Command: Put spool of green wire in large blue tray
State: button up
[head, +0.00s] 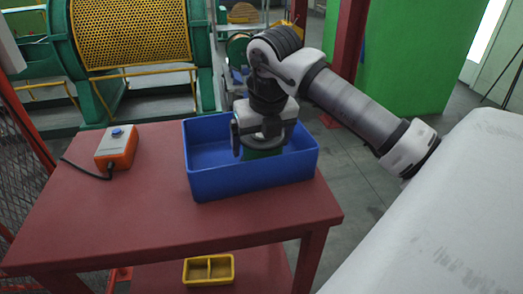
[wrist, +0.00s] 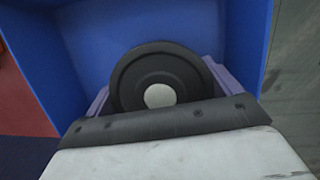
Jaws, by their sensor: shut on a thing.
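The large blue tray (head: 215,182) stands on the red table in the head view, and its blue walls (wrist: 200,25) surround the view from the wrist. My gripper (head: 262,143) is inside the tray's outline, shut on the spool of green wire (head: 263,153). A strip of the green wire shows under the dark flange in the head view. In the wrist view the spool shows as a black round flange (wrist: 158,62) with a pale hub, between the fingers. The spool's underside is hidden, so I cannot tell whether it touches the tray floor.
An orange control box (head: 116,150) with a blue button and black cable sits on the red table (head: 130,215), left of the tray. A yellow two-compartment bin (head: 208,270) is on the lower shelf. A red post (head: 347,50) stands behind my arm.

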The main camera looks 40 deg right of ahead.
jog(key=shift+f, duration=0.45)
jog(key=shift+f, duration=0.2)
jog(key=o, duration=1.1)
jog(key=shift+r, duration=0.15)
jog(key=v, duration=1.2)
